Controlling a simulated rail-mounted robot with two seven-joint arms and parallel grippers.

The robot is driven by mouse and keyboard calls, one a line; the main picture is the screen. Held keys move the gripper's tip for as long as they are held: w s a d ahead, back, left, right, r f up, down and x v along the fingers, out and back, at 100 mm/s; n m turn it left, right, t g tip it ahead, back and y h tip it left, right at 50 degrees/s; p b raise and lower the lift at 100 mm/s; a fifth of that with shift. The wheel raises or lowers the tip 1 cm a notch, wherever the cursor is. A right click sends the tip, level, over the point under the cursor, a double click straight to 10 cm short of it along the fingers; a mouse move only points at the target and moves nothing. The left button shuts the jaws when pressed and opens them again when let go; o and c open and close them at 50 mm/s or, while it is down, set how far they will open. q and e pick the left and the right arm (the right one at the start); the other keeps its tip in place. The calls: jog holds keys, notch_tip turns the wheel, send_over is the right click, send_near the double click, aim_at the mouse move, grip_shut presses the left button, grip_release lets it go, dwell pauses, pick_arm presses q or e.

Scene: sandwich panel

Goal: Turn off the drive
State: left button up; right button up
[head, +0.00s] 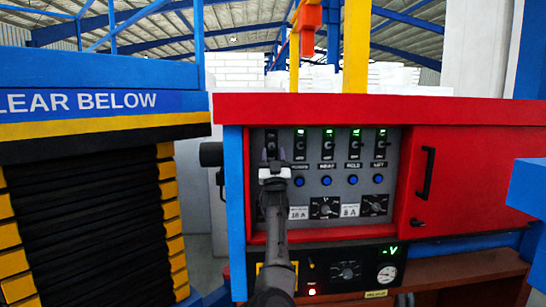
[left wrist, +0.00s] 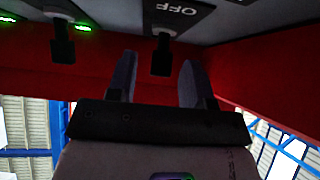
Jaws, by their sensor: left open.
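The grey switch panel (head: 340,195) in the head view has a row of black lever switches along its top. Several show green lights, such as this switch (head: 300,145). My left gripper (head: 271,153) is open at the leftmost switch and covers much of its lower part. In the left wrist view a black lever (left wrist: 161,56) hangs between the spread fingers (left wrist: 156,78), with an upside-down OFF mark above it. I cannot tell whether they touch. No lit light shows at this lever. The switch's name label is hidden. My right gripper is not in view.
Blue buttons (head: 326,181) and knobs sit below the switches. A lower black panel (head: 330,270) has a gauge and a red light. A red door (head: 465,180) is at right, and a lift with black bellows (head: 85,215) at left. A neighbouring lever (left wrist: 62,42) is close beside my gripper.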

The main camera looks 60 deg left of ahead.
pick_arm(q)
jog(key=b+v, duration=0.4)
jog(key=v, duration=1)
jog(key=shift+a, duration=0.2)
dwell(0.4)
